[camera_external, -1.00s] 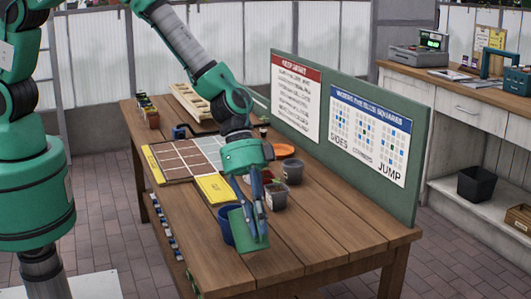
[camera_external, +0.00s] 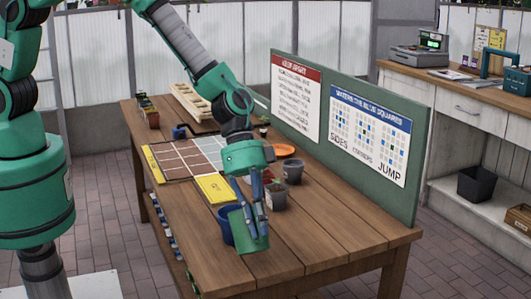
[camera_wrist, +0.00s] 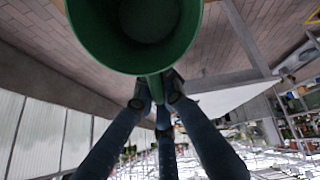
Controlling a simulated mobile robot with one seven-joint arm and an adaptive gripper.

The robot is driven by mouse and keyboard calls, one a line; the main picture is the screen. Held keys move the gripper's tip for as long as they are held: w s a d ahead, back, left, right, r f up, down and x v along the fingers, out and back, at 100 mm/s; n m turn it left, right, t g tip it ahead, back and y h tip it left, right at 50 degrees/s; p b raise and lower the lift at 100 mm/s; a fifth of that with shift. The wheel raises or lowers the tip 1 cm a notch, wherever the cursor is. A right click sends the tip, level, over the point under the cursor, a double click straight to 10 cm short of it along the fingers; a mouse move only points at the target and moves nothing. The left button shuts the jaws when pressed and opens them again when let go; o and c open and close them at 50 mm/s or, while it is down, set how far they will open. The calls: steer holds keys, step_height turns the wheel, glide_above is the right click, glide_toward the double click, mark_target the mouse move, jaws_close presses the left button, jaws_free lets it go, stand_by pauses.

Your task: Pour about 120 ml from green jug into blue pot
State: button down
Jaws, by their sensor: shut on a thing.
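The green jug (camera_external: 249,231) is in my gripper (camera_external: 256,207), which is shut on it. It is tilted a little toward the blue pot, just above the table. In the wrist view the jug (camera_wrist: 136,68) shows its open mouth and dark inside, and my fingers (camera_wrist: 157,92) close on its handle. I cannot tell the liquid level in it. The blue pot (camera_external: 225,226) stands on the table right behind and to the left of the jug, which partly hides it. The pot's inside is not visible, and no stream shows.
On the wooden table (camera_external: 330,235) a grey pot (camera_external: 293,173), a small plant pot (camera_external: 276,196) and an orange saucer (camera_external: 284,151) stand behind my gripper. A gridded board (camera_external: 190,158) with a yellow card (camera_external: 214,188) lies left. A green panel (camera_external: 400,197) edges the back. The front right is clear.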

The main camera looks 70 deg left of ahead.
steer(key=shift+d+f+y+p, duration=0.25)
steer(key=shift+d+p, duration=0.2)
steer(key=shift+p, duration=0.8)
steer(key=d+f+y+p, duration=0.1)
steer(key=p, duration=0.2)
steer(key=shift+p, duration=0.6)
steer(key=d+f+y+p, duration=0.1)
steer(key=p, duration=0.5)
steer(key=d+f+y+p, duration=0.1)
steer(key=p, duration=0.5)
steer(key=shift+s+d+f+y+p, duration=0.1)
steer(key=shift+d+f+y+p, duration=0.1)
steer(key=shift+d+y+p, duration=0.15)
steer(key=d+f+y, duration=0.2)
steer(key=f+y, duration=0.1)
steer(key=shift+f, duration=0.1)
